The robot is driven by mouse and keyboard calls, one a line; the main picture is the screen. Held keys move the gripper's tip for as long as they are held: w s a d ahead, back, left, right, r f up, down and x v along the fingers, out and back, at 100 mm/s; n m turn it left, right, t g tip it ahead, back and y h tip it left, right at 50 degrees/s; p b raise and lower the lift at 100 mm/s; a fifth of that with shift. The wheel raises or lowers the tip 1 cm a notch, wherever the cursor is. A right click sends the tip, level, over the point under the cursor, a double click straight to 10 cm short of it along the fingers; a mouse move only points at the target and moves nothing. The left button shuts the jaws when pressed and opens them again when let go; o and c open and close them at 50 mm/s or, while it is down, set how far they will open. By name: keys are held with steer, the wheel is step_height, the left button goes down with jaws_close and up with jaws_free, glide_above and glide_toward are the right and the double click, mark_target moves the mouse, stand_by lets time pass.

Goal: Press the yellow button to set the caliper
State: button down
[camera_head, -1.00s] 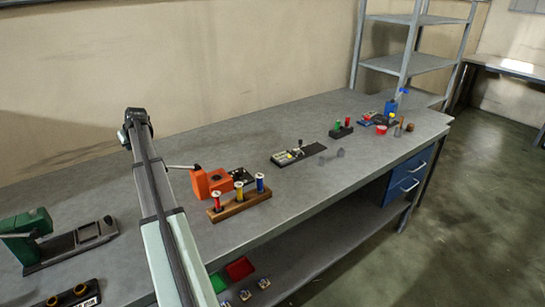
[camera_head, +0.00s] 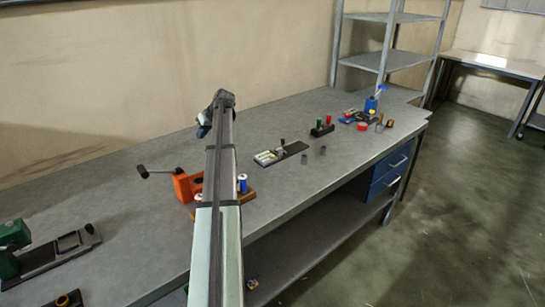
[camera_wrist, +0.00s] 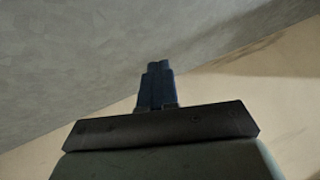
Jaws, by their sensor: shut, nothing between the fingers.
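A dark flat block with pale and yellowish parts and a small upright stub, perhaps the caliper (camera_head: 294,150), lies mid-bench in the head view. It is too small there to make out a yellow button for certain. My gripper (camera_head: 203,129) is left of this block, near the back wall, with a clear gap between them. In the wrist view, the blue fingers of my gripper (camera_wrist: 156,68) are together with nothing between them. Only grey bench top and beige wall show behind them, and the block is out of that view.
My arm partly hides an orange device (camera_head: 185,187) with a lever and a wooden spool rack (camera_head: 247,196). Beyond the block stand a black holder with red and green tops (camera_head: 322,130) and several small items. A green-and-grey tool (camera_head: 60,255) is at left.

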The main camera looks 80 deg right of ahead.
steer(key=s+d+r+m, duration=0.1)
steer(key=s+d+r, duration=0.1)
steer(key=s, duration=1.4)
steer(key=r+t, duration=0.1)
steer(key=t, duration=0.1)
glide_above(273, 156)
steer(key=shift+s+d+r+m+y, duration=0.15)
steer(key=shift+s+d+m+y, duration=0.15)
steer(key=shift+s, duration=0.1)
steer(key=shift+f, duration=4.45)
steer(key=shift+f, duration=0.1)
steer(key=shift+f, duration=0.3)
